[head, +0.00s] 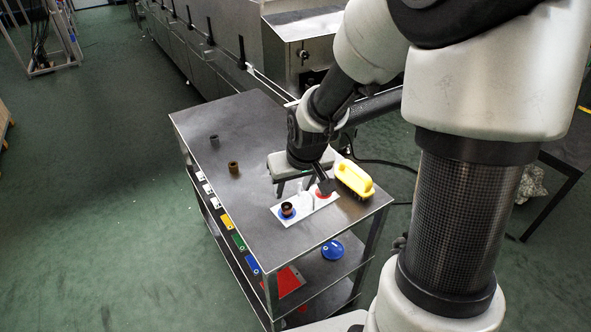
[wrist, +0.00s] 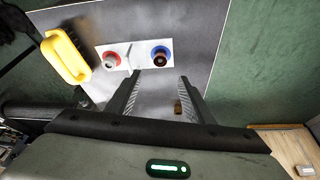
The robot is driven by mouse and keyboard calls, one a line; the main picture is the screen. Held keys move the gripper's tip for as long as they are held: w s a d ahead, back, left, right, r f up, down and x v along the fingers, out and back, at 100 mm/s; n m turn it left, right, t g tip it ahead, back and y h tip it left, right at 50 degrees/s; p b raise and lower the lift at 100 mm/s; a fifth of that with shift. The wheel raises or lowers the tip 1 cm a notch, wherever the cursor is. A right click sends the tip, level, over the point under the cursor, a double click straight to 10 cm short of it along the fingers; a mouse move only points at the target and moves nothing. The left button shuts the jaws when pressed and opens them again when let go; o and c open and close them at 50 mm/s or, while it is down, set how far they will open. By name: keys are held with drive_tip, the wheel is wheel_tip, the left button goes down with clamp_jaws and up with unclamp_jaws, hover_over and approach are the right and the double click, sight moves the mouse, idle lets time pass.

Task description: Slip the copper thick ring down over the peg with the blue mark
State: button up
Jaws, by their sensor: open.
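A white board (head: 279,215) lies on the metal cart top and also shows in the wrist view (wrist: 142,64). At one end is the blue mark (wrist: 151,50), with a dark copper ring (head: 287,208) standing on it; the ring also shows in the wrist view (wrist: 160,57). The ring appears around the blue-marked peg, which it hides; I cannot tell how far down it sits. A pale peg with a red mark (wrist: 112,60) stands at the other end. My gripper (wrist: 160,75) is open and empty, pointing down beside the board, its fingers apart from the ring.
A brown ring (head: 234,167) and a dark grey ring (head: 214,139) stand on the cart top (head: 222,200) to the left. The cart's left part is mostly clear.

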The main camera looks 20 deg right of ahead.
drive_tip(key=p+v, duration=0.1)
drive_tip(key=v, duration=0.3)
drive_tip(key=shift+s+r, duration=0.1)
drive_tip(key=shift+r, duration=0.15)
